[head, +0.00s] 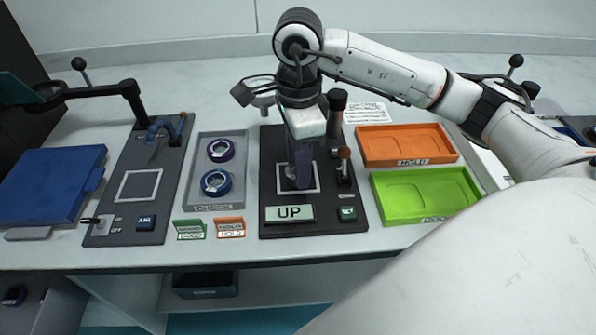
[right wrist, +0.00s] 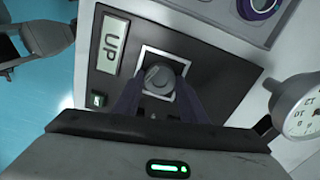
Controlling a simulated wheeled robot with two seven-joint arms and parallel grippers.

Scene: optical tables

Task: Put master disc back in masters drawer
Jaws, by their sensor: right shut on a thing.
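My right gripper (head: 300,183) points down over the dark fixture (head: 275,150) with the "UP" display. It is shut on a grey round piece (right wrist: 158,77), which I take for the master disc. In the right wrist view the piece lies between the purple-grey fingers (right wrist: 157,98), inside the fixture's white square outline. In the head view the fingers mostly hide it. A grey gripper-like shape (right wrist: 47,38), probably my left gripper, is cut off at the top left of the right wrist view. An open drawer (head: 62,302), perhaps the masters drawer, shows at the lower left.
A grey tray (head: 217,141) holds two blue-purple rings. Orange (head: 405,130) and green (head: 466,205) trays stand right of the fixture. A dial gauge (right wrist: 305,112) is close to the gripper. A dark bin (head: 205,287) sits below the tabletop.

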